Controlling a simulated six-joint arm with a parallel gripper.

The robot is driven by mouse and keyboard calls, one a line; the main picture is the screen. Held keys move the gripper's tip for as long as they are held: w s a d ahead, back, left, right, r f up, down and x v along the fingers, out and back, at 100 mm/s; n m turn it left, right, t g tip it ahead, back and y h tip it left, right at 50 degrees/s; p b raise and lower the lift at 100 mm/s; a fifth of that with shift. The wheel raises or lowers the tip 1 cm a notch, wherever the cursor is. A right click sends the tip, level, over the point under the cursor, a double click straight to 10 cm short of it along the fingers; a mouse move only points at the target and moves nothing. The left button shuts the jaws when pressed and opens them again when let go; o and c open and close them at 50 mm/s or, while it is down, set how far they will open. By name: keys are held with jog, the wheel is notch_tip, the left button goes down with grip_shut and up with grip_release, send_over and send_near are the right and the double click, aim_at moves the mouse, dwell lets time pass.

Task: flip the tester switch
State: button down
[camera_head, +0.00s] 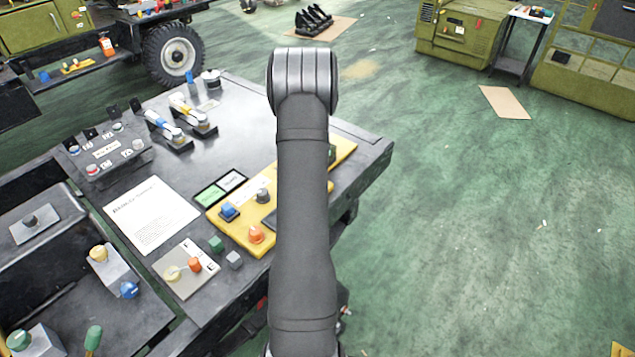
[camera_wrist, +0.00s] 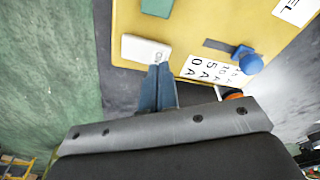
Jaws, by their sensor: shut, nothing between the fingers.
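The tester looks to be the yellow panel (camera_head: 238,232) on the black workbench, partly hidden behind my arm in the head view. The wrist view shows the yellow panel (camera_wrist: 205,22) close up. My gripper (camera_wrist: 158,68) is shut and empty; its blue fingertips are at the edge of a small white plate (camera_wrist: 138,46) with dark lettering, partly covered by them. I cannot tell whether they touch it. A blue knob (camera_wrist: 250,63) stands to the right by a printed white scale (camera_wrist: 208,70). No switch lever can be made out clearly. The gripper is hidden in the head view.
An orange knob (camera_head: 256,235) sits on the panel's near part. A paper sheet (camera_head: 150,215), small blocks and a plate with knobs (camera_head: 180,272) lie left of it. Two lever units (camera_head: 190,115) stand farther back. Open green floor (camera_head: 480,220) lies to the right.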

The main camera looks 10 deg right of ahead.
jog(key=shift+f, duration=0.9)
dwell(0.6)
jog(key=shift+r, duration=3.5)
notch_tip(320, 180, down, 7)
jog(key=shift+r, duration=0.2)
